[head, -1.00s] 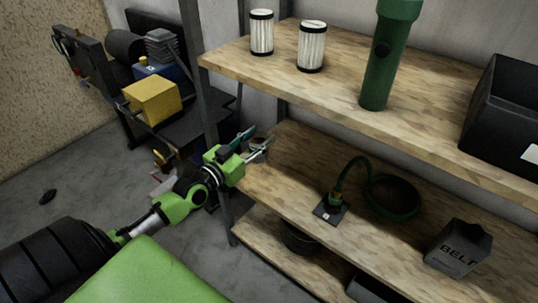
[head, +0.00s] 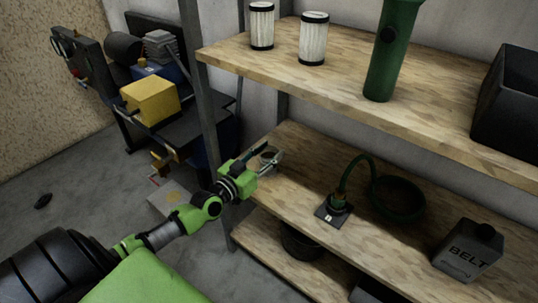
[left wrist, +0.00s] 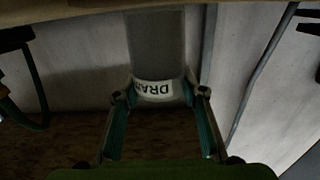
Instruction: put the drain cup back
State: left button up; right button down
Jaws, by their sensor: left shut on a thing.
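The drain cup (left wrist: 157,60) is a grey cylinder with a white label whose visible letters begin "DRA". My left gripper (left wrist: 158,108) is shut on it, with one finger at each side of the cup in the left wrist view. In the head view the left gripper (head: 265,162) is at the left end of the middle shelf (head: 300,175), just right of the upright post. Only a small part of the cup shows there between the fingers. Whether its base touches the shelf cannot be told. My right gripper is in neither view.
The post (head: 206,130) stands close to my left arm. Bare shelf lies right of the gripper.

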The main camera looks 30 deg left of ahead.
pick_arm(q)
jog(key=shift+r, duration=0.1)
jog(key=o, duration=1.2)
jog(key=shift+s, duration=0.25)
jog(key=s+p, duration=0.1)
jog(key=s, duration=0.3)
jog(key=shift+a, duration=0.15)
jog(key=s, duration=0.5)
jog(key=s+p, duration=0.1)
jog(key=s, duration=0.1)
jog(key=shift+s+a, duration=0.25)
jog(key=shift+a, duration=0.05)
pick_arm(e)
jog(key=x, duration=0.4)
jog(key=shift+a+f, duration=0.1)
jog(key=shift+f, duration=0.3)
